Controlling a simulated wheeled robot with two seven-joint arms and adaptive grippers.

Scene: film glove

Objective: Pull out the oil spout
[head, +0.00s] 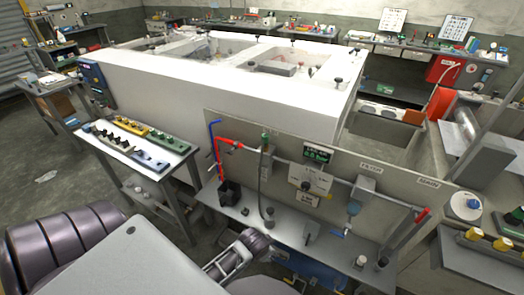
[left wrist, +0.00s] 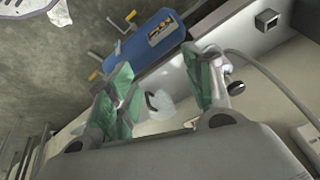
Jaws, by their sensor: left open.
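I cannot surely pick out the oil spout. A panel (head: 230,135) in the head view carries red and grey pipes, a gauge sign and small fittings above a grey shelf (head: 290,232). My left gripper (head: 240,255) is at the shelf's front edge, its fingertips hard to make out. In the left wrist view the left gripper (left wrist: 160,78) is open, with green-padded fingers apart. A pale, translucent piece with a dark curved part (left wrist: 158,101) shows between and beyond them; I cannot tell whether they touch it. My right gripper is not in view.
A blue tank (head: 312,274) sits below the shelf; a blue body with yellow handles (left wrist: 150,42) shows in the left wrist view. A side table (head: 130,150) with tool racks stands left of the panel. A large white bath (head: 220,90) stands behind. Open floor lies left.

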